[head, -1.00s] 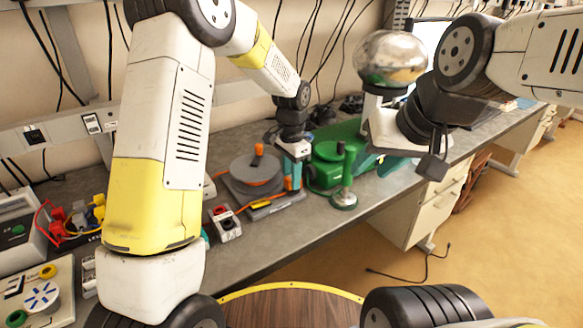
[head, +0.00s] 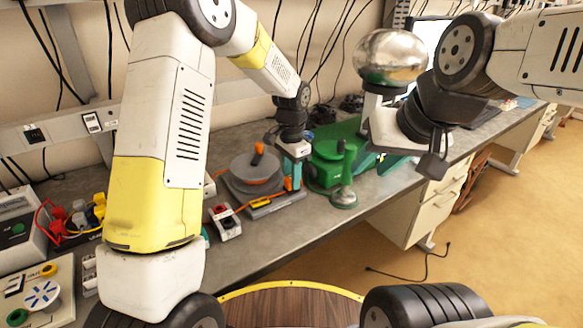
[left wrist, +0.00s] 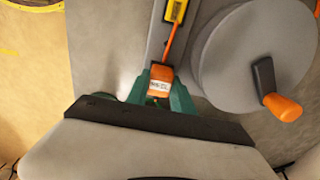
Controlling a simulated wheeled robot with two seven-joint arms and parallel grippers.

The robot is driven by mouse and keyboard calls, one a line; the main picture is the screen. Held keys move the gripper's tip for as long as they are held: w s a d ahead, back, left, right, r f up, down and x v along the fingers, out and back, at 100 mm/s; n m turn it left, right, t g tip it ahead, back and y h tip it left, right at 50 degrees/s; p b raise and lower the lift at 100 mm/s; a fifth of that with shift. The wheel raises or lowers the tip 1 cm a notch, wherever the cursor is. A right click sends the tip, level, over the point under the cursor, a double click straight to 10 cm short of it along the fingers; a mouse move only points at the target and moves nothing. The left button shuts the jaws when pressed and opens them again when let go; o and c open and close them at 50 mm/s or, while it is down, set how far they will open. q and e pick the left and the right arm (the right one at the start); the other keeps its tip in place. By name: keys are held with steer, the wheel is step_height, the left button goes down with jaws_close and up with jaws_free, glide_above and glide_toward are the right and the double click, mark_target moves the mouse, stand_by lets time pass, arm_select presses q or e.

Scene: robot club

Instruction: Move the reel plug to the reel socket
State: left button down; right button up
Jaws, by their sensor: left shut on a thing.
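My left gripper (head: 291,176) is shut on the orange reel plug (left wrist: 160,82), which sits between its teal fingertips in the left wrist view. In the head view the plug (head: 288,184) shows as a small orange patch, partly hidden by the fingers, at the right end of the reel's grey base. The grey cable reel (head: 254,176) with an orange crank handle stands just left of the gripper. I cannot make out the reel socket for sure.
A white block with red and black ports (head: 224,222) lies left of the reel base. A green machine (head: 328,165) and a slim stand (head: 345,196) are close on the right. A large silver sphere (head: 390,56) rises behind my right arm. The front bench strip is clear.

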arm_select(q)
steer(key=shift+f, duration=0.1)
steer(key=c, duration=1)
jaws_free()
step_height(320, 180, up, 8)
steer(key=shift+f, duration=0.1)
steer(key=s+a+r+n+t, duration=0.1)
steer(key=s+a+r+n, duration=0.1)
steer(key=s+a+r, duration=0.4)
steer(key=s+a+r+n+t, duration=0.1)
steer(key=s+a+r+n, duration=0.1)
steer(key=s, duration=0.4)
steer(key=s+a+r+n+t+h, duration=0.1)
steer(key=s+a+r+n+t, duration=0.1)
steer(key=s, duration=0.4)
steer(key=s+a+r+n+t+h, duration=0.1)
steer(key=s+a+r+n+t, duration=0.1)
steer(key=s+a+n, duration=0.2)
steer(key=shift+s+a+r+n, duration=0.1)
steer(key=shift+s+r+n, duration=0.05)
steer(key=shift+s, duration=0.45)
steer(key=shift+s+a+r+n, duration=0.1)
steer(key=shift+s+r+n, duration=0.05)
steer(key=shift+s, duration=0.4)
